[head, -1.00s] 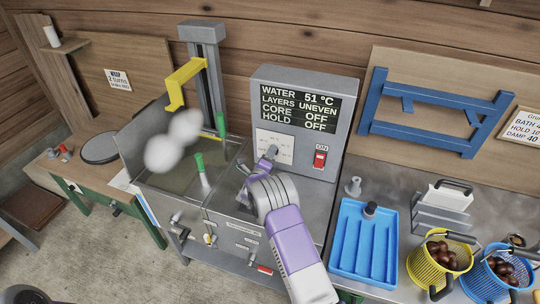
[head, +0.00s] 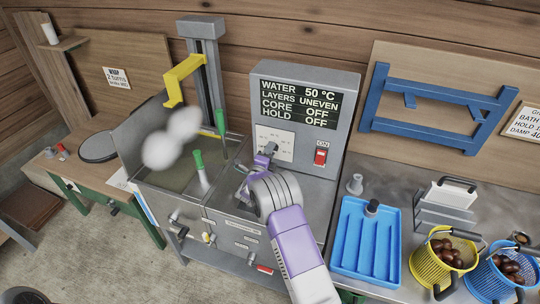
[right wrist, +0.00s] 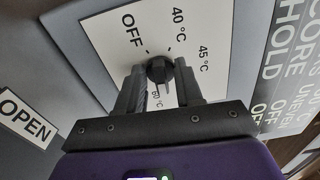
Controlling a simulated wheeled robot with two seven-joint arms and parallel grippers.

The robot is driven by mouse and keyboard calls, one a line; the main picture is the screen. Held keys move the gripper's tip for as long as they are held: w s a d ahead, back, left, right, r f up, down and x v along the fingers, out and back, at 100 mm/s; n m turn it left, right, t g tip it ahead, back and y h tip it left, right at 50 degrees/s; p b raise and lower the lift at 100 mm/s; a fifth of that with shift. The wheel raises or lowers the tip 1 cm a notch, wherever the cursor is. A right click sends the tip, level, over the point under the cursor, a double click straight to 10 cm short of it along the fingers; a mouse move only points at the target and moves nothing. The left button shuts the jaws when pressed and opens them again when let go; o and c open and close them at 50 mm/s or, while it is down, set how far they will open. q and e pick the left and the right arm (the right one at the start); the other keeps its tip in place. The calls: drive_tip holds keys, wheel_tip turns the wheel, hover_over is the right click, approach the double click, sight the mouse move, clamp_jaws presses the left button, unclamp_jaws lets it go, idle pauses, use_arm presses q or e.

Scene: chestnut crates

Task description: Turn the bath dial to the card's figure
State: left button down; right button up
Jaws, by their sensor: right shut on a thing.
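The bath dial (right wrist: 158,69) is a dark knob on a white scale plate (head: 285,152) on the grey control box. My right gripper (head: 262,160) reaches it from below. In the right wrist view its two fingers (right wrist: 160,90) are shut on the dial from either side. The scale reads OFF, 40 °C, 45 °C and a partly covered figure near the fingers; I cannot tell exactly where the dial points. The display (head: 300,105) reads WATER 50 °C, LAYERS UNEVEN, CORE OFF, HOLD OFF. The card (head: 525,122) is cut by the right edge; its BATH figure begins with 4. My left gripper is out of view.
The water bath (head: 180,180) with green-handled tools and white steam is left of the box. A red switch (head: 321,157) is right of the dial. A blue tray (head: 366,240), a yellow basket (head: 432,270) and a blue basket (head: 490,283) of chestnuts stand at right.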

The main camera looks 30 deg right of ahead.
drive_tip(key=n, duration=1.8)
drive_tip(key=shift+s+d+f, duration=0.15)
drive_tip(key=shift+s+f, duration=0.05)
drive_tip(key=shift+f, duration=0.15)
drive_tip(key=shift+n, duration=0.4)
drive_tip(key=o, duration=0.7)
drive_tip(key=shift+c, duration=0.2)
drive_tip(key=shift+r, duration=0.15)
wheel_tip(320, 180, up, 10)
drive_tip(key=shift+f+p, duration=0.1)
drive_tip(key=shift+p, duration=0.55)
